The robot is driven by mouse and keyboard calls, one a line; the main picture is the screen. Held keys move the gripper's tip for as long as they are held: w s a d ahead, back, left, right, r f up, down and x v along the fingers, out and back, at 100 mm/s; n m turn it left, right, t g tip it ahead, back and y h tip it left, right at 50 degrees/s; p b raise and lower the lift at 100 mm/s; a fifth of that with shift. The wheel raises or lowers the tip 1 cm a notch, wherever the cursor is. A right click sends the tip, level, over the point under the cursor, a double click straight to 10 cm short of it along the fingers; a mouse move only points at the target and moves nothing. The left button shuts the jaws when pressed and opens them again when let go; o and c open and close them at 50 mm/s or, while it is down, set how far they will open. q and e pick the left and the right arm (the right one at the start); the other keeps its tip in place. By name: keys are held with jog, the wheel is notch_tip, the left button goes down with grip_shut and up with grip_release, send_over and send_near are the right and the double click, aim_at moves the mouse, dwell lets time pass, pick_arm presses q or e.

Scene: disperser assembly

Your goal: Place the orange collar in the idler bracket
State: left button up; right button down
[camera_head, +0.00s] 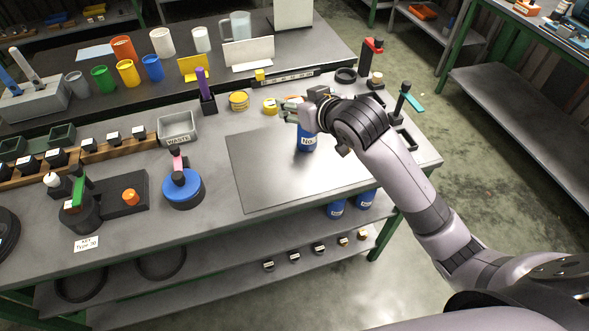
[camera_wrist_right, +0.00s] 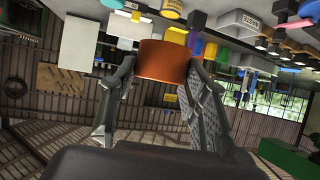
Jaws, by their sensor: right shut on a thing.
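My right gripper (camera_head: 287,108) is over the back of the workbench, beside a blue labelled bottle (camera_head: 307,138) that stands on the grey mat. In the right wrist view the right gripper (camera_wrist_right: 160,80) is shut on the orange collar (camera_wrist_right: 163,60), a short copper-orange cylinder held between both fingers. In the head view I cannot make out the collar at the gripper. I cannot tell for sure which fixture is the idler bracket. A black fixture (camera_head: 113,207) at the front left carries a small orange part (camera_head: 130,197) and a green lever. My left gripper is not in view.
A blue round fixture (camera_head: 183,190) stands left of the mat (camera_head: 258,180), which is largely clear. A waste tray (camera_head: 178,128), a purple-handled holder (camera_head: 206,92) and yellow rolls (camera_head: 239,101) stand behind. A red-topped stand (camera_head: 370,60) is at the back right.

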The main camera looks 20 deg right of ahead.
notch_tip(320, 180, down, 7)
send_over(297, 168)
notch_tip(297, 168, down, 7)
jog(key=shift+f, duration=0.7)
notch_tip(297, 168, down, 3)
jog(key=shift+f+p, duration=0.2)
jog(key=shift+p, duration=0.1)
jog(key=shift+f, duration=0.3)
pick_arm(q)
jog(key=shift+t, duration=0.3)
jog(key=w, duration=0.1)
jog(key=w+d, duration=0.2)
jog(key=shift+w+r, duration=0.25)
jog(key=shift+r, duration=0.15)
